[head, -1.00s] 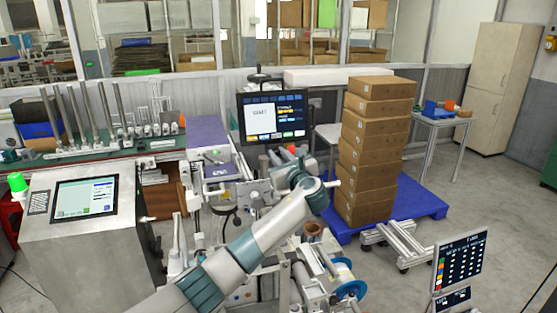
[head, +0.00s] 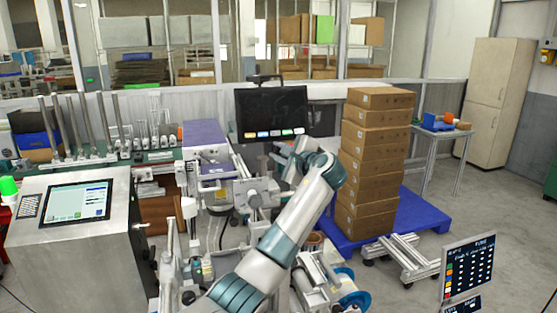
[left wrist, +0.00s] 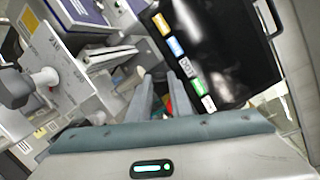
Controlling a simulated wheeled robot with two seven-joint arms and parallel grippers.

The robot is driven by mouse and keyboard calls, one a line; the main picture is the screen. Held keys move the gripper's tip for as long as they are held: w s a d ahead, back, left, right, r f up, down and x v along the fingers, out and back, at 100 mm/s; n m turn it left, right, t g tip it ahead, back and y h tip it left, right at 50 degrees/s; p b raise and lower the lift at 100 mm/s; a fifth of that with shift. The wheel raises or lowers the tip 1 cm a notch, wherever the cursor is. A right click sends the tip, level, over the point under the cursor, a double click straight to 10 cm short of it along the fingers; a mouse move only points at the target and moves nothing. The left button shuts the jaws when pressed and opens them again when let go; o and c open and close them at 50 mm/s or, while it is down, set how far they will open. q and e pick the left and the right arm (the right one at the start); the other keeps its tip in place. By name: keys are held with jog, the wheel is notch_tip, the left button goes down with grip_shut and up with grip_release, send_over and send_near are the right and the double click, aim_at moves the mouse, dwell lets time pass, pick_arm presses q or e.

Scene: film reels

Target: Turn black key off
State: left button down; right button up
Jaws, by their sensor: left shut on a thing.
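My left gripper (head: 277,158) reaches in just below the dark monitor (head: 271,112), its arm bent over from the right. In the left wrist view its two fingers (left wrist: 167,78) point away from the camera, beside the monitor's lower edge (left wrist: 225,50). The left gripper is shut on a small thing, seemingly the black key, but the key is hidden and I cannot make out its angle. The monitor is black except for a row of coloured buttons along its bottom. My right gripper is not in view.
A grey console with a lit screen (head: 78,202) stands at the left. A tall stack of cardboard boxes (head: 370,165) on a blue pallet (head: 405,226) is close to the right of my arm. In the wrist view, a grey panel with a dark knob (left wrist: 15,88) is at the left.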

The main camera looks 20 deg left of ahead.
pick_arm(q)
jog(key=n+b, duration=0.1)
jog(key=n, duration=0.1)
jog(key=shift+f+n+g, duration=0.15)
jog(key=shift+n+g, duration=0.15)
jog(key=shift+n, duration=0.1)
jog(key=shift+n+h+b, duration=0.3)
jog(key=shift+n+b, duration=0.3)
jog(key=shift+n, duration=0.6)
jog(key=c, duration=1.9)
grip_release()
jog(key=shift+o, duration=0.2)
jog(key=shift+r, duration=0.2)
jog(key=shift+d, duration=0.1)
